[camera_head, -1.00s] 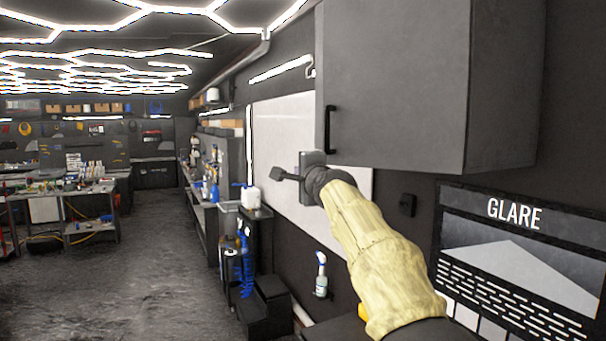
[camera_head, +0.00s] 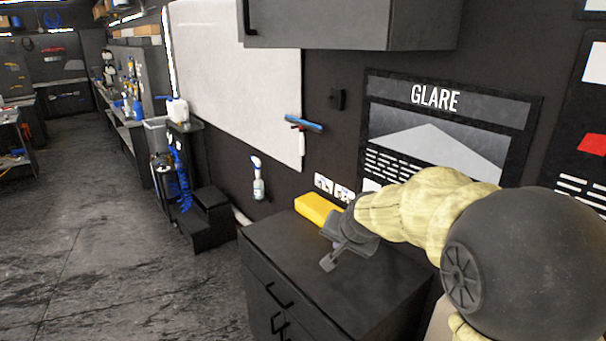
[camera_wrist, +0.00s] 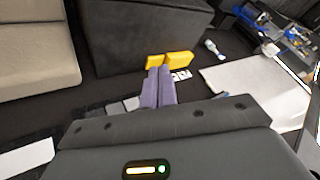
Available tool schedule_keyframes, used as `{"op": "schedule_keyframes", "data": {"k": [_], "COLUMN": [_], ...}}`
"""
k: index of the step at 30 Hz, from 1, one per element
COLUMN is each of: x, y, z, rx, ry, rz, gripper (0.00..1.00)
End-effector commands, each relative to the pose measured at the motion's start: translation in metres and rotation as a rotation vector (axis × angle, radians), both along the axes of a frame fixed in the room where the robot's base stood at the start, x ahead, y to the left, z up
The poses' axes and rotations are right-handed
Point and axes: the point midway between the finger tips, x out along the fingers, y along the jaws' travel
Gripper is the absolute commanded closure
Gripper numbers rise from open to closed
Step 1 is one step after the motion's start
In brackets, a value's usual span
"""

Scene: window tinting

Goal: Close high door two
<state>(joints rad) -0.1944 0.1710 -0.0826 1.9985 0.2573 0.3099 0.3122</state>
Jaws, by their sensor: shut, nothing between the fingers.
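The high grey wall cabinet's door (camera_head: 335,22) shows at the top of the head view, cut off by the frame's upper edge. Its visible lower part looks flush with the cabinet, and a black handle (camera_head: 249,16) is at its left end. The upper part of the door is out of view. My gripper (camera_head: 330,262) is well below the cabinet, over the dark countertop, apart from the door. In the wrist view my gripper's two purple-grey fingers (camera_wrist: 158,72) lie together, shut and empty.
A low dark cabinet (camera_head: 290,250) with handles stands under the gripper, with a yellow block (camera_head: 318,209) at its back. A whiteboard (camera_head: 230,70), a squeegee (camera_head: 303,124), a spray bottle (camera_head: 258,180) and a GLARE poster (camera_head: 440,120) are on the wall. The floor at left is clear.

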Motion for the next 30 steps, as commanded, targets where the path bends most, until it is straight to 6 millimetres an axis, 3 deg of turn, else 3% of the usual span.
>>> {"op": "schedule_keyframes", "data": {"k": [1,6,9,13,17,30], "x": [-0.024,-0.108,-0.156,-0.201,-0.217,-0.217], "y": [-0.013,-0.046,-0.061,-0.071,-0.075,-0.074], "z": [-0.025,-0.090,-0.120,-0.143,-0.150,-0.150], "rx": [-0.045,-0.190,-0.256,-0.306,-0.323,-0.322], "ry": [0.046,0.204,0.289,0.365,0.393,0.392], "rz": [0.027,0.164,0.247,0.328,0.361,0.360], "gripper": [1.00,1.00,1.00,1.00,1.00,1.00]}}
